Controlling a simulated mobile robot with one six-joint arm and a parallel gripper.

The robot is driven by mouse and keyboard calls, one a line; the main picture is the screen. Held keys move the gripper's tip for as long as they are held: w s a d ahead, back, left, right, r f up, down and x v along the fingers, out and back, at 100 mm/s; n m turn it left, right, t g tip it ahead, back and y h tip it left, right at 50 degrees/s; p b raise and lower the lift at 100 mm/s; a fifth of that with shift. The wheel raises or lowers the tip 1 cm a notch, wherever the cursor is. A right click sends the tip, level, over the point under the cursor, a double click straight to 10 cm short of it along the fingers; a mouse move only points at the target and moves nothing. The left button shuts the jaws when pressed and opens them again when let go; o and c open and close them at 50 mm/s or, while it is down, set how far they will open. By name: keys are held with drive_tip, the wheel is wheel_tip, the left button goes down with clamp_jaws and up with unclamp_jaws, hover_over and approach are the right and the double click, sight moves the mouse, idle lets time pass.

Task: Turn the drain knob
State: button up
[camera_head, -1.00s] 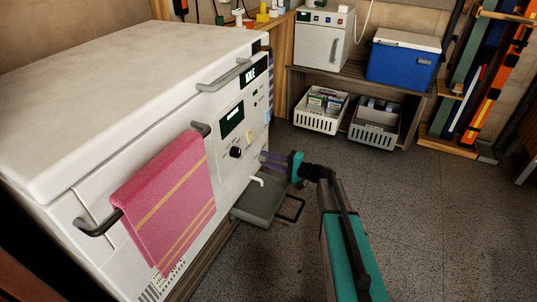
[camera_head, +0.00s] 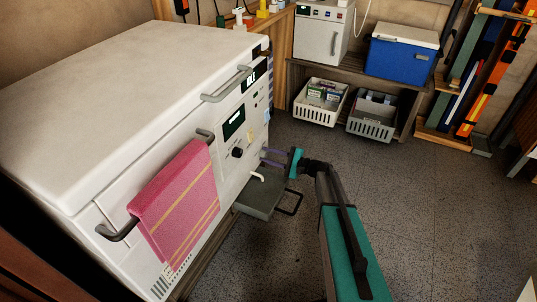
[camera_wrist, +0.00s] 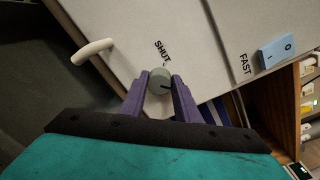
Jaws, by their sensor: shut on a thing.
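In the wrist view the drain knob (camera_wrist: 159,81) is a small round grey knob with a dark pointer line. The pointer line lies towards the lower right of the knob. In the head view my gripper (camera_head: 272,157) reaches the lower right front of the white machine (camera_head: 110,90); the knob is too small to make out there.
A white spout (camera_wrist: 92,49) sticks out left of the knob, above a grey tray (camera_head: 258,197) with a wire handle. A blue switch (camera_wrist: 276,51) is on the right. A pink towel (camera_head: 175,205) hangs on the machine. Open floor (camera_head: 420,210) lies to the right.

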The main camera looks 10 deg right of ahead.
drive_tip(key=shift+s+a+f, duration=0.1)
drive_tip(key=o, duration=1)
drive_tip(key=shift+o, duration=0.2)
drive_tip(key=p+v, duration=0.2)
drive_tip(key=v, duration=1.1)
drive_tip(key=shift+s+d, duration=0.2)
drive_tip(key=shift+d, duration=0.2)
